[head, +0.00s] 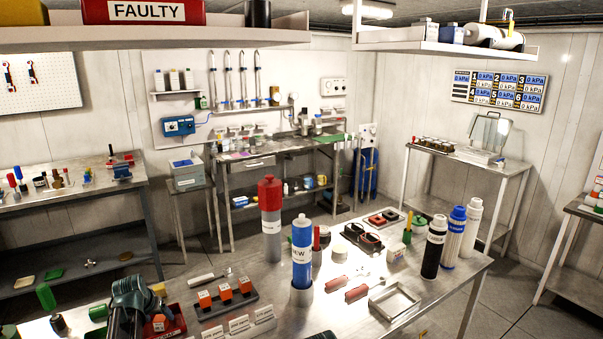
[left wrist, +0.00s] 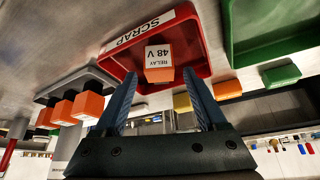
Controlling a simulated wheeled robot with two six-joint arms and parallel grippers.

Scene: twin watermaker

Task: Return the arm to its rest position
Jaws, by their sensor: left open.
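My left gripper (head: 135,312) is at the lower left of the head view, low over the near end of the steel bench. In the left wrist view its two blue fingers (left wrist: 162,88) are spread apart with nothing between them. Beyond them, an orange relay marked 48 V (left wrist: 158,64) lies in the red SCRAP tray (left wrist: 117,58). In the head view the relay (head: 158,323) shows just right of the gripper, inside the red tray (head: 177,323). My right gripper is not in view.
A dark rack (head: 222,307) with several orange relays stands right of the tray. A blue canister (head: 302,255) and a red-topped canister (head: 270,215) stand mid-bench. A green tray (left wrist: 255,50) lies beside the red one. A shelf (head: 150,38) hangs overhead.

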